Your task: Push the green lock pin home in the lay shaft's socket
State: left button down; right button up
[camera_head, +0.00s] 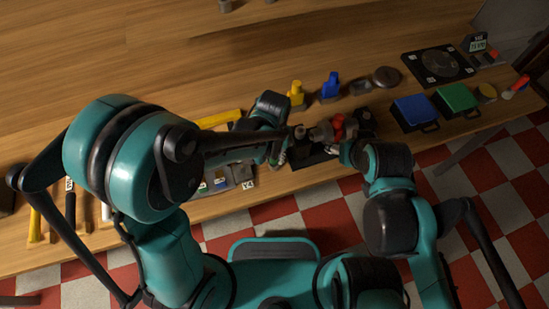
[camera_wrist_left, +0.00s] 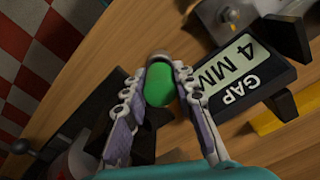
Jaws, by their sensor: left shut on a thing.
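The green lock pin (camera_wrist_left: 160,86) is a rounded green piece between the fingertips of my left gripper (camera_wrist_left: 158,78) in the left wrist view. A grey round metal part (camera_wrist_left: 159,57) shows just beyond the pin. I cannot tell whether it is the lay shaft's socket, or how deep the pin sits. In the head view my left gripper (camera_head: 282,156) is at the left side of a dark fixture (camera_head: 306,160) with grey and red parts on it. The pin is hidden there. My right gripper (camera_head: 347,153) is at the fixture's right front; its jaws are too small to read.
A black sign reading "GAP 4 MM" (camera_wrist_left: 241,72) stands close to the left fingers. Yellow (camera_head: 297,94) and blue (camera_head: 331,86) pieces stand behind the fixture. Blue (camera_head: 413,112) and green (camera_head: 456,98) boxes lie to the right. The back of the table is mostly clear.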

pick_arm(q)
jog(key=shift+r+p, duration=1.25)
jog(key=shift+r, duration=0.65)
pick_arm(e)
jog(key=shift+r, duration=1.35)
